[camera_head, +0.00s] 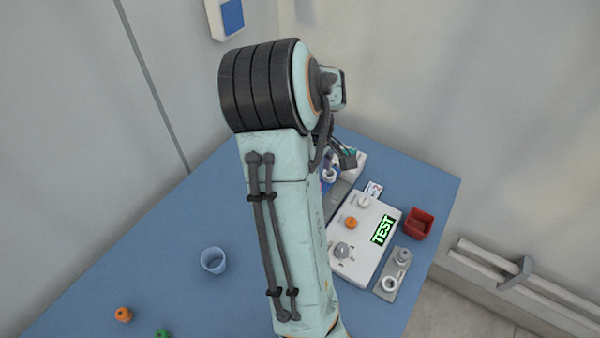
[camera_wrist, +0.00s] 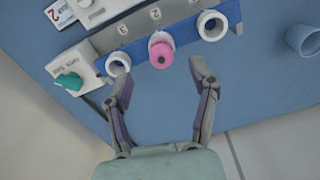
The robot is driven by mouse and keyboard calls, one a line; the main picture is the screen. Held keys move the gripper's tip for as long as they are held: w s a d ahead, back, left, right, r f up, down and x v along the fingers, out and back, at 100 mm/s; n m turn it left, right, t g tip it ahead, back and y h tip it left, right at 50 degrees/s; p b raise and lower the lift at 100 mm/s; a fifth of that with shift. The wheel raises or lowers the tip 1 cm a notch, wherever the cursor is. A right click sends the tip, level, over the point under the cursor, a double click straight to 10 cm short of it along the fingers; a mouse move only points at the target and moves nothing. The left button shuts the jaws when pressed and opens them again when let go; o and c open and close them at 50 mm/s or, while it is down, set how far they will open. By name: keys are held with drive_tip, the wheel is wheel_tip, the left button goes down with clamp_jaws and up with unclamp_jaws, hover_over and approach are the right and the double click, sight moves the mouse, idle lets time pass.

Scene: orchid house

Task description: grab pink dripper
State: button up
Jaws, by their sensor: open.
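The pink dripper (camera_wrist: 161,46), a pink knob-like piece with a dark centre, sits in the middle place of a blue rack (camera_wrist: 188,33), by the number 2. White round holders (camera_wrist: 211,25) are on either side of it. In the wrist view my gripper (camera_wrist: 159,76) is open and empty, its two fingers spread apart with the pink dripper just beyond and between their tips. The fingers do not touch it. In the head view my arm hides most of the gripper and rack, and the pink dripper is not visible.
On the blue table (camera_head: 155,255) stand a white panel with a green TEST display (camera_head: 383,229), a red box (camera_head: 418,224), a grey plate with round parts (camera_head: 393,284) and a light-blue cup (camera_head: 213,260). An orange piece (camera_head: 123,315) lies at the front left. The left table area is mostly free.

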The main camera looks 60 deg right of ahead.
wheel_tip(320, 180, down, 5)
drive_tip(key=shift+r, duration=0.1)
drive_tip(key=c, duration=0.9)
